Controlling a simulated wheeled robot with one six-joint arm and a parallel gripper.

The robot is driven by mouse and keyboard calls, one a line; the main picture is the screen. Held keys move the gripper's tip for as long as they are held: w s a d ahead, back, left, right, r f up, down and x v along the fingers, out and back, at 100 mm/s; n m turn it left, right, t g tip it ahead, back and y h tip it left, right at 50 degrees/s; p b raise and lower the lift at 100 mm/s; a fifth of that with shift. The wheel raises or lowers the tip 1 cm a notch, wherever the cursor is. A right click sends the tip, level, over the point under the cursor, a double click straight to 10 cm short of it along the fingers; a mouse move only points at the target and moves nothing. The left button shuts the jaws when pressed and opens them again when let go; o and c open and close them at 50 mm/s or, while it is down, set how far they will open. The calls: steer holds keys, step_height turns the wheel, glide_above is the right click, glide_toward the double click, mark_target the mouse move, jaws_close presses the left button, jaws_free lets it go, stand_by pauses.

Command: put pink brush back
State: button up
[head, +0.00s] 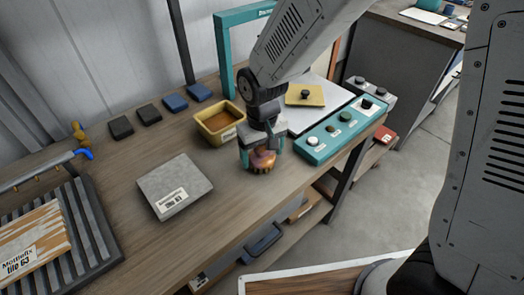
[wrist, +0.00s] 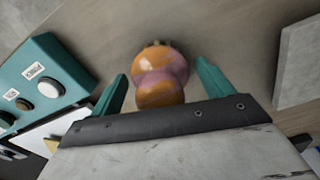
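A round, knob-shaped brush in orange and pink (head: 263,161) is at the front edge of the wooden bench. It also shows in the wrist view (wrist: 160,72), between the two teal fingers. My gripper (head: 258,155) is directly above and around it, pointing down. In the wrist view my gripper (wrist: 163,75) is open, with a gap between each finger and the brush. The underside of the brush is hidden, and its top is partly covered by my gripper in the head view.
A teal button panel (head: 342,131) is close on the right. A yellow bin (head: 208,135) stands behind left, and a grey labelled slab (head: 174,187) lies left. Dark and blue blocks (head: 175,102) line the back. A ribbed rack (head: 90,225) is far left.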

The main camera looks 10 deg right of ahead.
steer(key=shift+r, duration=0.1)
step_height(320, 180, up, 12)
steer(key=shift+f, duration=0.1)
steer(key=shift+d+r, duration=0.15)
steer(key=shift+r, duration=0.1)
steer(key=s+d+r+m, duration=0.1)
steer(key=s+d+r, duration=0.3)
steer(key=d, duration=0.3)
steer(key=s+d+r+m, duration=0.1)
steer(key=s+d+r, duration=0.35)
steer(key=d, duration=0.25)
steer(key=s+d+m, duration=0.1)
steer(key=s+d, duration=0.2)
steer(key=s, duration=0.2)
steer(key=s+d+m+t, duration=0.1)
steer(key=s+d, duration=0.2)
steer(key=s, duration=0.3)
steer(key=shift+d+f, duration=0.15)
steer(key=shift+d, duration=0.1)
